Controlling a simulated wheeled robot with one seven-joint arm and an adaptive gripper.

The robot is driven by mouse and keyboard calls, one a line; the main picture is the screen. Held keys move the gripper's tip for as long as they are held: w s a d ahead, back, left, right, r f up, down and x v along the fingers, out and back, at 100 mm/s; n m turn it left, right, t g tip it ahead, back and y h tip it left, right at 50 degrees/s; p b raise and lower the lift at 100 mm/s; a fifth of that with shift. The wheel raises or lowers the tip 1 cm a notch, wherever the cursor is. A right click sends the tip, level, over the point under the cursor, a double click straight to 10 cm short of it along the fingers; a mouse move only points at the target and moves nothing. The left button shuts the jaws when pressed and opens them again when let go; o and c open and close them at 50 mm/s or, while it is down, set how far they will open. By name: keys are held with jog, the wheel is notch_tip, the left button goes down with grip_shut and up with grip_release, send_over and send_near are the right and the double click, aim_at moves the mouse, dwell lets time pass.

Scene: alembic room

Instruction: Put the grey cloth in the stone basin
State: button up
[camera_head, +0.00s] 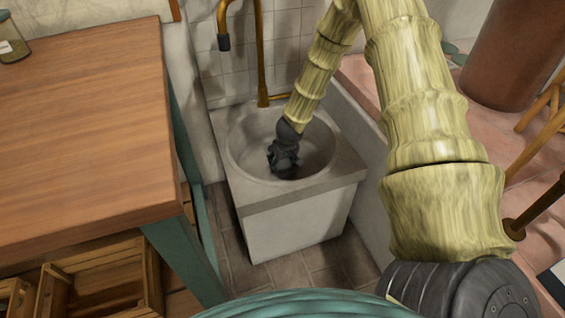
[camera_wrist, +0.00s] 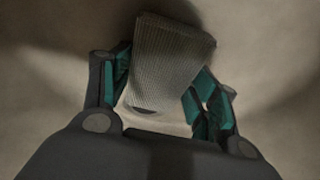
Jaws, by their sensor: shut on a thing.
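The stone basin (camera_head: 236,173) is a pale square block with a round bowl, standing at the middle of the head view. My gripper (camera_head: 283,166) reaches down inside the bowl. In the wrist view my gripper (camera_wrist: 162,95) is shut on the grey cloth (camera_wrist: 168,60), a ribbed grey folded piece between the teal-lined fingers. The bowl's smooth surface (camera_wrist: 50,60) shows around and behind the cloth. In the head view the cloth is hidden or too dark to tell from my gripper. I cannot tell whether the cloth touches the bowl's bottom.
A brass tap (camera_head: 262,70) rises behind the bowl, close to my arm. A wooden table (camera_head: 85,130) stands at the left, with wooden crates (camera_head: 110,280) below it. A glass jar (camera_head: 12,40) sits on the table. A low wall (camera_head: 360,125) borders the basin's right.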

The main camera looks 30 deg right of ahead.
jog(key=shift+f, duration=0.1)
jog(key=o, duration=1)
jog(key=p+v, duration=0.4)
jog(key=v, duration=0.8)
jog(key=shift+s, duration=0.1)
